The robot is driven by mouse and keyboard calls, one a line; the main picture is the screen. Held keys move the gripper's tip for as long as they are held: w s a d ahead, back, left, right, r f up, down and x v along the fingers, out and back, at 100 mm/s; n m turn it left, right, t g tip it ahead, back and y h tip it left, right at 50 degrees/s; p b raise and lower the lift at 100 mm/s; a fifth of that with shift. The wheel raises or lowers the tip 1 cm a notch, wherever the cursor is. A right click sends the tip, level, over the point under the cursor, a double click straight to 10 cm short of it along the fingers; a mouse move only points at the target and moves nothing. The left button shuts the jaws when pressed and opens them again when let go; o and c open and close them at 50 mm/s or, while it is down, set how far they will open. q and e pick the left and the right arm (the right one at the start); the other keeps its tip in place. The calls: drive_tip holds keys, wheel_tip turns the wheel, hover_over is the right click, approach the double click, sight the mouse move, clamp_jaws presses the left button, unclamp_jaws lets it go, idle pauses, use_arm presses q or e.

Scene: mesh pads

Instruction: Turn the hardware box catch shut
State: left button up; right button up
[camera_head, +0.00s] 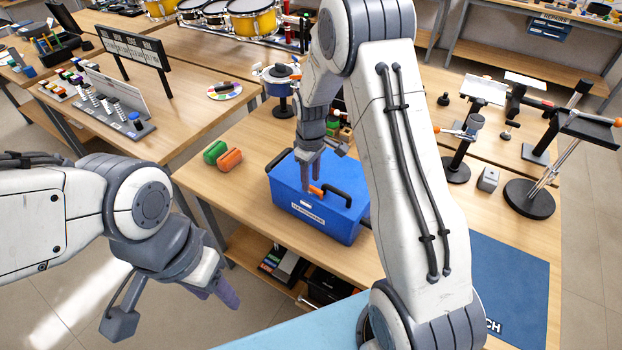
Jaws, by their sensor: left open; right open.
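The blue hardware box (335,222) stands on the wooden table with its lid down and a white label on its front. A dark carry handle (333,194) sits on the lid. An orange catch (316,191) shows on top of the box, partly hidden by my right gripper. My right gripper (312,186) is open and points down at the box top, right at the orange catch; I cannot tell whether it touches it. My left gripper (222,292) is open and empty, low at the left, in front of the table and away from the box.
A dark blue mat (510,285) covers the table at the right. Stands with round black bases (528,199) and a small grey block (488,180) occupy the right side.

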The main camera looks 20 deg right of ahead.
drive_tip(key=shift+f, duration=0.9)
clamp_jaws()
drive_tip(key=shift+m, duration=0.4)
drive_tip(key=m, duration=1.3)
drive_tip(key=shift+b, duration=0.3)
drive_tip(key=m, duration=0.4)
